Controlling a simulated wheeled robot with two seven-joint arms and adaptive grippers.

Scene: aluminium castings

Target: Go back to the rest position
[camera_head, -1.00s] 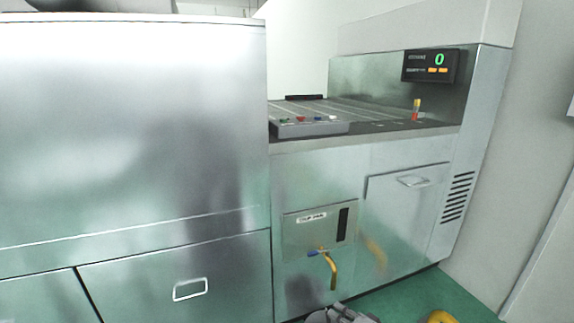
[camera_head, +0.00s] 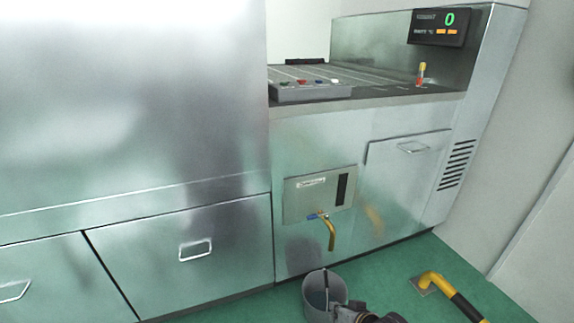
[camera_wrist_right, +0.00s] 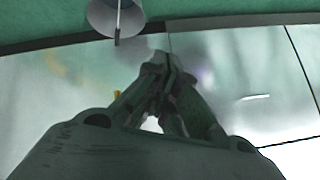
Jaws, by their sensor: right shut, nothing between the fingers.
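My right gripper (camera_head: 345,314) shows at the bottom edge of the head view, just right of and overlapping a grey bucket. In the right wrist view its fingers (camera_wrist_right: 163,62) are drawn together at the tips with nothing between them. Most of the right arm is below the head view's frame. My left gripper is in neither view.
The grey bucket (camera_head: 318,302) stands on the green floor below a drain tap (camera_head: 330,232); it also shows in the wrist view (camera_wrist_right: 104,22). Steel cabinets (camera_head: 140,110) fill the left; a machine (camera_head: 400,180) stands beyond.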

